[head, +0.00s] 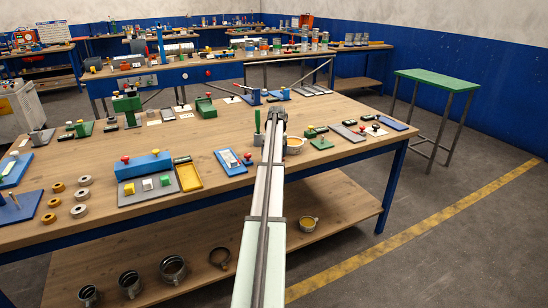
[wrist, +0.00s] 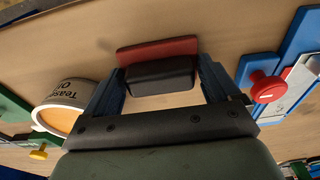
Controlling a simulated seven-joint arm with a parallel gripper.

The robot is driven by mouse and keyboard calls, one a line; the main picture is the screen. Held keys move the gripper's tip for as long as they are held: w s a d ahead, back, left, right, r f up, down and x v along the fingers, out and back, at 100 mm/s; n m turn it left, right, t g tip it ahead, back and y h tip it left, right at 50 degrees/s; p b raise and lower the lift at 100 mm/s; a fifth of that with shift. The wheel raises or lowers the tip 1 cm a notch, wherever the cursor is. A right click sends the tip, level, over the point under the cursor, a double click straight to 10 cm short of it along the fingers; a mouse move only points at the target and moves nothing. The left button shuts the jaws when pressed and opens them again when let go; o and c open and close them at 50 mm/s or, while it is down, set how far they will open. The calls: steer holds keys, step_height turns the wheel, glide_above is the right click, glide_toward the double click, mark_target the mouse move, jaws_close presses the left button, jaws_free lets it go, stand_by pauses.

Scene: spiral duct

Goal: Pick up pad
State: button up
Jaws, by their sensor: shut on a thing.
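The pad (wrist: 158,74), a black block with a red layer along its far side, lies between the two fingers of my gripper (wrist: 162,80) in the wrist view. My gripper is shut on it, with a finger at each end. In the head view my gripper (head: 277,116) is over the middle of the wooden workbench (head: 225,192), and my arm hides the pad there. Whether the pad touches the bench or is clear of it I cannot tell.
A white tub with lettering (wrist: 72,96) stands close to the left finger. A blue-edged plate with a red knob (wrist: 268,86) lies close to the right. A blue tray (head: 231,162) and several small fixtures surround my arm on the bench.

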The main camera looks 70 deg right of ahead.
step_height(320, 180, up, 10)
steer(key=shift+f, duration=0.1)
stand_by(0.4)
steer(key=o, duration=0.6)
steer(key=c, duration=0.5)
steer(key=shift+n, duration=0.9)
steer(key=w+a, duration=0.1)
steer(key=w, duration=0.4)
steer(key=w+a, duration=0.1)
steer(key=w, duration=0.4)
steer(key=w+a, duration=0.1)
steer(key=w, duration=0.5)
steer(key=shift+a+f, duration=0.2)
steer(key=shift+a, duration=0.1)
steer(key=w, duration=0.1)
steer(key=w+d+m, duration=0.1)
steer(key=w, duration=0.1)
steer(key=shift+w+d+m, duration=0.25)
steer(key=shift+w+m, duration=0.05)
steer(key=shift+w, duration=0.05)
